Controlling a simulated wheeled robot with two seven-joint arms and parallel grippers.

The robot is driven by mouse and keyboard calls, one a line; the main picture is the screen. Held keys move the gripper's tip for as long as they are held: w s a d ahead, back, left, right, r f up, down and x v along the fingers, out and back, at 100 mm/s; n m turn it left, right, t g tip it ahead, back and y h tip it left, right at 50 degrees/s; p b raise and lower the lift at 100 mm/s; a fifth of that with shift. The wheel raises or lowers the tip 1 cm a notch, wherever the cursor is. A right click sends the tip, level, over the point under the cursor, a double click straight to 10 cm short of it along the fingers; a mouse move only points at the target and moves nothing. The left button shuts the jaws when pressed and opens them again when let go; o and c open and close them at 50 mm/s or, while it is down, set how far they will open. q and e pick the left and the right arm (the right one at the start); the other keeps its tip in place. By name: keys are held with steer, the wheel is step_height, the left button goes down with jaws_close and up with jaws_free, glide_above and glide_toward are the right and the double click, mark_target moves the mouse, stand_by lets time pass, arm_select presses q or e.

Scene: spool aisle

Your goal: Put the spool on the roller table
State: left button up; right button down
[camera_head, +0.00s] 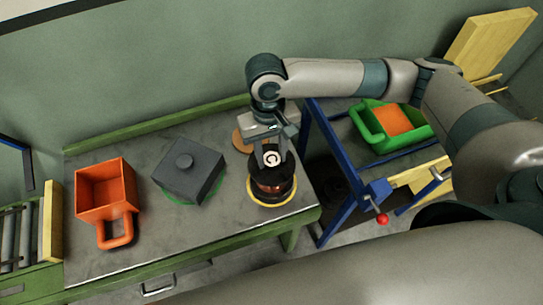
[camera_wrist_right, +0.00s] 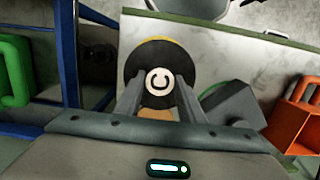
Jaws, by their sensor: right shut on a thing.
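The spool (camera_head: 272,186) is black with a copper-coloured winding and stands upright at the right end of the grey-topped bench, at a yellow ring. My right gripper (camera_head: 272,158) comes down from above and is shut on the spool's top hub, which has a pale face with a dark C-shaped mark. In the right wrist view the two fingers (camera_wrist_right: 158,88) sit on either side of that hub, with the spool's black flange (camera_wrist_right: 135,62) behind. The roller table (camera_head: 25,235) shows partly at the left edge, with grey rollers and a yellow end board. My left gripper is not in view.
On the bench (camera_head: 150,240) stand an orange bin (camera_head: 104,188) with a handle and a dark lidded block (camera_head: 188,170) on a green patch. A tan disc (camera_head: 241,139) lies behind the spool. A blue-framed cart (camera_head: 340,190) carrying a green bin (camera_head: 372,132) stands at the right.

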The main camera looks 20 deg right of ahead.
steer(key=shift+f, duration=1)
steer(key=c, duration=1.2)
jaws_free()
steer(key=shift+f, duration=0.15)
steer(key=shift+w+r, duration=0.1)
steer(key=shift+r, duration=0.7)
steer(key=r, duration=0.3)
steer(key=r+b, duration=0.1)
steer(key=r, duration=0.3)
steer(key=w+r+b, duration=0.1)
steer(key=r, duration=0.2)
steer(key=shift+r, duration=0.3)
